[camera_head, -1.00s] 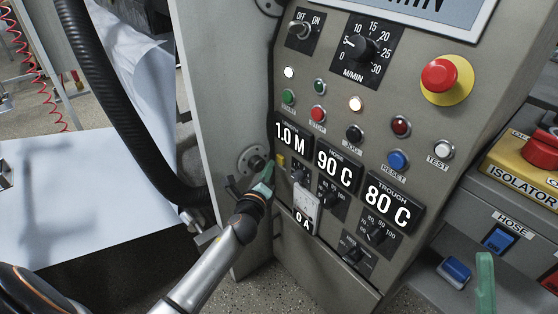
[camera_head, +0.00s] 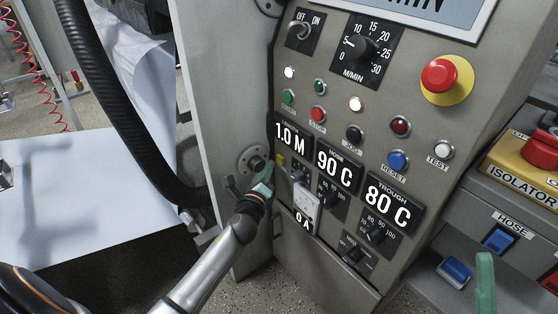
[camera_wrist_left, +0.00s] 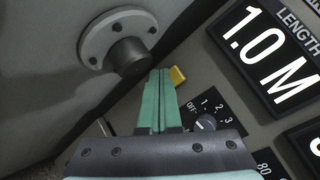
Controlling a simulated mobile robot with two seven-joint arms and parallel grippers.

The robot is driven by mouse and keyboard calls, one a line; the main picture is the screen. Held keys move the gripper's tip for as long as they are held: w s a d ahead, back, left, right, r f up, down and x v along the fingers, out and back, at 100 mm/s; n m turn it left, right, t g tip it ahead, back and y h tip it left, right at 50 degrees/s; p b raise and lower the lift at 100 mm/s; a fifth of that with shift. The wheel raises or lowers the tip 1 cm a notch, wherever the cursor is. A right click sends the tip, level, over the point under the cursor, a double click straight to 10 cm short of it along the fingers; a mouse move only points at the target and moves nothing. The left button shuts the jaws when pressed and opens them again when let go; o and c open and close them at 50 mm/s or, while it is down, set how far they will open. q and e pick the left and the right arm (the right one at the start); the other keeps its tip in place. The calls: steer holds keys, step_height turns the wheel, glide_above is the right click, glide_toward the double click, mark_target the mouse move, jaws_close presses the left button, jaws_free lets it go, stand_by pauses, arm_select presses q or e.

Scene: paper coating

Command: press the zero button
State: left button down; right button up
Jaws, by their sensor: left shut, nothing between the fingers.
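A small yellow button (camera_head: 281,160), unlabelled in what I can read, sits on the grey panel just below the "1.0 M" length display (camera_head: 291,139). In the left wrist view the yellow button (camera_wrist_left: 178,76) shows just right of my fingertips. My left gripper (camera_head: 267,172) is shut and empty, its green fingers pointing at the panel beside the button. The left wrist view shows the closed fingers (camera_wrist_left: 160,72) next to the button's left edge; I cannot tell whether they touch it. A green finger, apparently of my right gripper (camera_head: 485,275), shows at lower right; its opening is hidden.
A round flange with a dark stub (camera_wrist_left: 130,56) lies close left of the fingers. A rotary switch (camera_wrist_left: 205,123) sits just below right of them. Displays, knobs and a red emergency button (camera_head: 439,75) fill the panel. A black hose (camera_head: 125,120) hangs at left.

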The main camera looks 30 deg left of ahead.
stand_by(0.7)
arm_select(q)
steer(key=shift+w+d, duration=0.2)
steer(key=shift+w, duration=0.2)
steer(key=shift+w+d, duration=0.15)
steer(key=shift+w, duration=0.2)
stand_by(0.5)
steer(key=shift+s, duration=0.1)
steer(key=shift+s+a, duration=0.3)
steer(key=shift+s, duration=0.35)
steer(key=shift+s, duration=0.1)
steer(key=shift+s+a+p, duration=0.2)
steer(key=shift+s+a, duration=0.1)
steer(key=shift+s, duration=0.45)
steer(key=shift+s+a+p, duration=0.15)
steer(key=shift+s+a, duration=0.2)
steer(key=shift+s, duration=0.35)
steer(key=shift+s+a+p, duration=0.2)
steer(key=shift+s+a, duration=0.1)
steer(key=shift+s, duration=0.45)
